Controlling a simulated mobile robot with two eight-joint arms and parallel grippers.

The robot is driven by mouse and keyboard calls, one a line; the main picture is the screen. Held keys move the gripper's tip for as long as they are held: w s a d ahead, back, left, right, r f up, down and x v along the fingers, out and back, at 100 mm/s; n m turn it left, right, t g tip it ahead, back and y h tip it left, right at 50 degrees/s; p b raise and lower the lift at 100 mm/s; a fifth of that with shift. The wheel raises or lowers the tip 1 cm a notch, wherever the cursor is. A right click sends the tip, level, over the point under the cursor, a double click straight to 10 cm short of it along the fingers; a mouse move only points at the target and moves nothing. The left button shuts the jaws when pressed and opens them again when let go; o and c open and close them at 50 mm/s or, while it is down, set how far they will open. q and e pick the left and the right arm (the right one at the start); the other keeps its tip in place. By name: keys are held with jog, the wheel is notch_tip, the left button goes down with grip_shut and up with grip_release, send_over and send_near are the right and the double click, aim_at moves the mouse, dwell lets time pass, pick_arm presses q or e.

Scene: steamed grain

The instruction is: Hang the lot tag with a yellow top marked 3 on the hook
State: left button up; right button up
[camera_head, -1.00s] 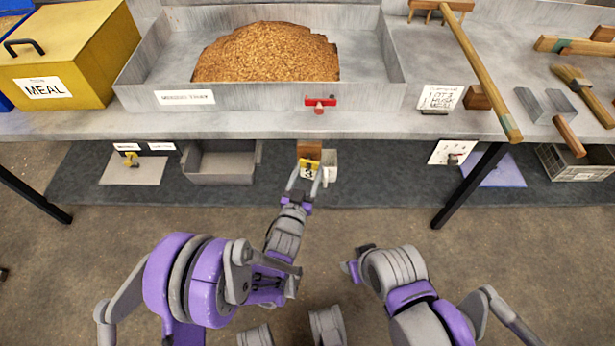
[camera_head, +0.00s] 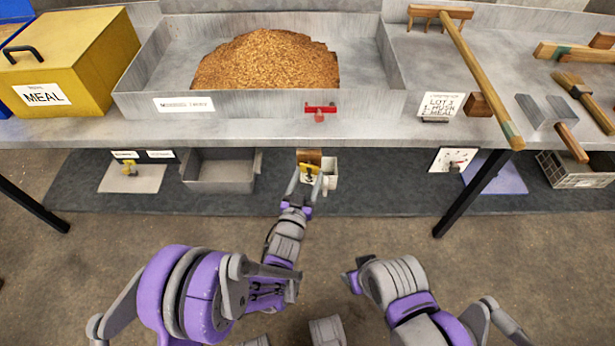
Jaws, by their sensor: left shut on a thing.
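The lot tag (camera_head: 311,171) has a yellow top and a dark 3, and is small in the middle of the head view. My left gripper (camera_head: 306,184) is shut on the tag, below the bench's front edge and right in front of a small wooden block. The gripper fingers hide part of the tag. A red hook (camera_head: 320,113) sits on the front of the grain tray, above the tag and slightly right of it. My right gripper (camera_head: 355,279) is low in the view, away from the tag; its fingertips are too unclear to judge.
The wooden block (camera_head: 309,155) and a white container (camera_head: 330,172) are close around the tag. The grey tray (camera_head: 260,103) of grain stands on the bench (camera_head: 240,132) above. A grey bin (camera_head: 218,172) is below, left. A bench leg (camera_head: 470,195) stands to the right.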

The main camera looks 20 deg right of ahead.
pick_arm(q)
jog(key=o, duration=1.4)
jog(key=shift+c, duration=0.2)
jog(key=b+v, duration=0.1)
jog(key=v, duration=1)
jog(key=shift+b, duration=0.35)
